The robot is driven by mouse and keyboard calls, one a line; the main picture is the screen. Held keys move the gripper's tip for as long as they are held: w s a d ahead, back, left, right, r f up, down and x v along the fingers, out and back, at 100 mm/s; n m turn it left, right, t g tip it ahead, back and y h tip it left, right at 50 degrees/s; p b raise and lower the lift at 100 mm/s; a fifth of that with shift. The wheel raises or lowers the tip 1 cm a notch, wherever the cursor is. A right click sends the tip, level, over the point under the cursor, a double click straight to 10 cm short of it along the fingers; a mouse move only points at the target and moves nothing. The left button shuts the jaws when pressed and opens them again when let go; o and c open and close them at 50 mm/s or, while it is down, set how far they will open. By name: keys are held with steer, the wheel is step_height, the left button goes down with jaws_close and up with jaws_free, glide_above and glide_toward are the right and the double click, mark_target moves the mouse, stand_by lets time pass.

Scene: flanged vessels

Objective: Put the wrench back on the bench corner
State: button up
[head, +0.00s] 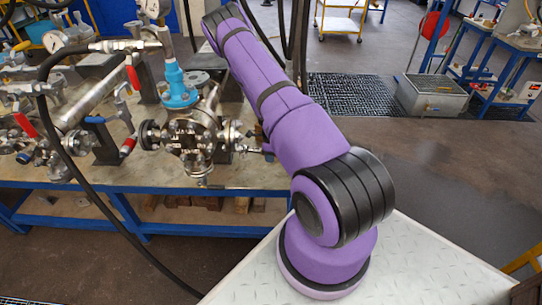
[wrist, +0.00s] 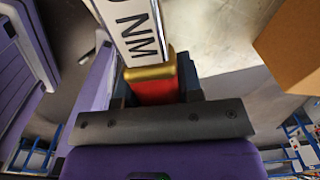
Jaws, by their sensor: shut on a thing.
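In the wrist view my gripper (wrist: 152,92) is shut on the wrench (wrist: 138,28). The wrench has a red grip, a gold collar and a pale shaft with large black lettering, "NM". The shaft runs from the jaws to the top edge of the view, and its far end is out of the picture. In the head view my purple arm hides the gripper, and I cannot make out the wrench there. The bench (head: 250,176) has a worn tan top and a blue frame. Which of its corners is free cannot be told.
A flanged steel vessel (head: 190,138) with a blue fitting stands near the bench's front edge. Pipes, valves and gauges (head: 54,41) crowd its left. A black hose (head: 62,150) hangs in front. In the wrist view a brown block (wrist: 290,45) lies right of the wrench.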

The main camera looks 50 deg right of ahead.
mark_target(270, 173)
steer(key=shift+w+f, duration=0.1)
steer(key=shift+f, duration=4.3)
steer(key=o, duration=1.6)
steer(key=shift+c, duration=0.2)
step_height(270, 173, up, 7)
